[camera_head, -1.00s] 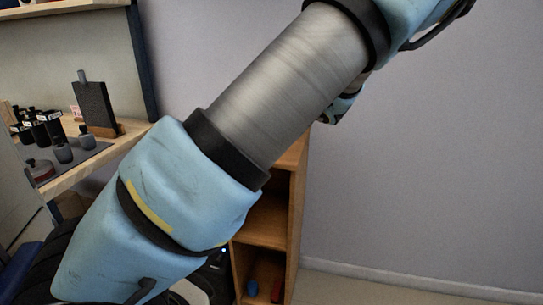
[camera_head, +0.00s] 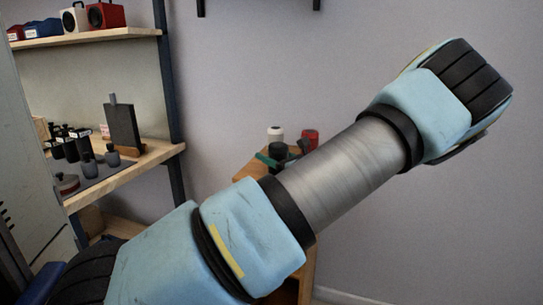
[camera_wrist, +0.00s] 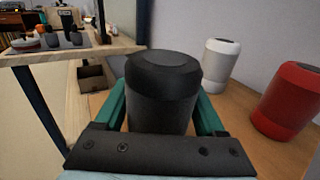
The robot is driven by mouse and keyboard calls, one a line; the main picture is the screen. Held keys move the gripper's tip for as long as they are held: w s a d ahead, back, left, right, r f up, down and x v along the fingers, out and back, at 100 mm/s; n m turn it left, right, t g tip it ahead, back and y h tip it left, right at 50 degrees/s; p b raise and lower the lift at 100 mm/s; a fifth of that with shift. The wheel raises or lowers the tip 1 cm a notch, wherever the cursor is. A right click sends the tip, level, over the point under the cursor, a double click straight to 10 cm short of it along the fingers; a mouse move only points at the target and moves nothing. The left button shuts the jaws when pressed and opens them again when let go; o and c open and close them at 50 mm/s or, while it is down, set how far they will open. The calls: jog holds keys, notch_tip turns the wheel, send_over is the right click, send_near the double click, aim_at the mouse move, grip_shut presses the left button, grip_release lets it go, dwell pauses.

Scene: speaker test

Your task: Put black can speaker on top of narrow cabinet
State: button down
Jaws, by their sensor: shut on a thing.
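The black can speaker (camera_wrist: 163,85) is upright between the green fingers of my gripper (camera_wrist: 162,103) in the wrist view. The fingers are shut on its two sides. In the head view, the black can speaker (camera_head: 278,151) and my gripper (camera_head: 268,159) are at the wooden top of the narrow cabinet (camera_head: 247,169). The cabinet top (camera_wrist: 240,120) also shows around the can in the wrist view. The can's base is hidden, so I cannot tell whether it touches the wood. My arm hides most of the cabinet in the head view.
A white can speaker (camera_wrist: 220,62) and a red can speaker (camera_wrist: 288,100) stand on the cabinet top, right of the black can in the wrist view. A wooden shelf unit (camera_head: 130,172) with several small dark items is at the left. A wall is behind.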

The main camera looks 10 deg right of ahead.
jog(key=shift+f, duration=0.15)
grip_release()
jog(key=shift+r, duration=0.2)
jog(key=b+v, duration=0.1)
jog(key=v, duration=1.1)
jog(key=shift+f, duration=0.1)
